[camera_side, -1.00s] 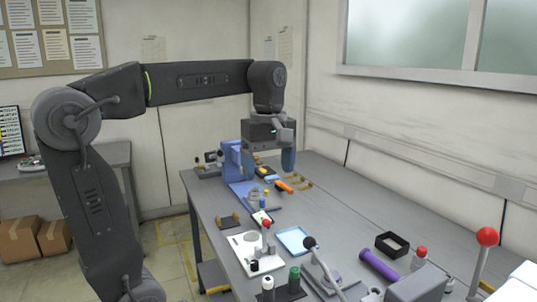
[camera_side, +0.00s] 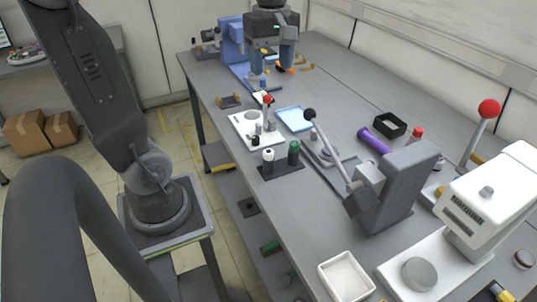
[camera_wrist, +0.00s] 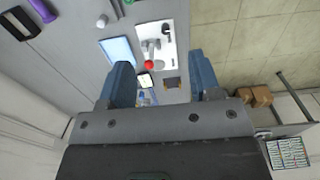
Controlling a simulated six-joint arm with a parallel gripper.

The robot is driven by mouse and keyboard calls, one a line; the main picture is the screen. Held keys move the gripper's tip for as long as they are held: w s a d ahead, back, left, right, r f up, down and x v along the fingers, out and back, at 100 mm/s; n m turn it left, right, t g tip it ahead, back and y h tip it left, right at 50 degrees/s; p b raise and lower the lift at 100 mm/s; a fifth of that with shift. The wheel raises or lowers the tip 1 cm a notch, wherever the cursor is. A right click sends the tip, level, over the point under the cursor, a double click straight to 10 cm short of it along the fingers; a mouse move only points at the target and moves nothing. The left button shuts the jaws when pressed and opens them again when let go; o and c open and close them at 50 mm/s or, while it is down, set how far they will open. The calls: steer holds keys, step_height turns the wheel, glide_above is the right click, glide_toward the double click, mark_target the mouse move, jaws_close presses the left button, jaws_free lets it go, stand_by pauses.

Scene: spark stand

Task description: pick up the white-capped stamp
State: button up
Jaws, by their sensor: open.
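The white-capped stamp (camera_side: 268,161), a dark cylinder with a white top, stands upright on a small dark mat (camera_side: 283,172) in the side view. A green-capped stamp (camera_side: 294,153) stands to its right on the same mat. My gripper (camera_side: 272,68) is at the far end of the table, in front of the blue stand and well away from the stamps. Its two blue fingers are apart with nothing held between them. They also show in the wrist view (camera_wrist: 161,85). I cannot make out the white-capped stamp in the wrist view.
A white plate (camera_side: 238,123) with a red-knobbed lever (camera_side: 267,99) lies beyond the stamps. A blue tray (camera_side: 294,119) is right of it. A black-knobbed lever press (camera_side: 390,185) stands nearer, to the right. A purple cylinder (camera_side: 374,140) and black box (camera_side: 389,124) lie farther right.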

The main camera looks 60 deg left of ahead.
glide_above(268, 151)
steer(key=f, duration=1.6)
steer(key=shift+s+f, duration=0.3)
steer(key=shift+s, duration=0.05)
steer(key=shift+w+f, duration=0.2)
steer(key=shift+f, duration=1.35)
steer(key=shift+w+f, duration=0.2)
steer(key=shift+f, duration=1.35)
steer(key=shift+c, duration=0.4)
jaws_close()
step_height(268, 151, up, 28)
steer(key=shift+w+d, duration=0.1)
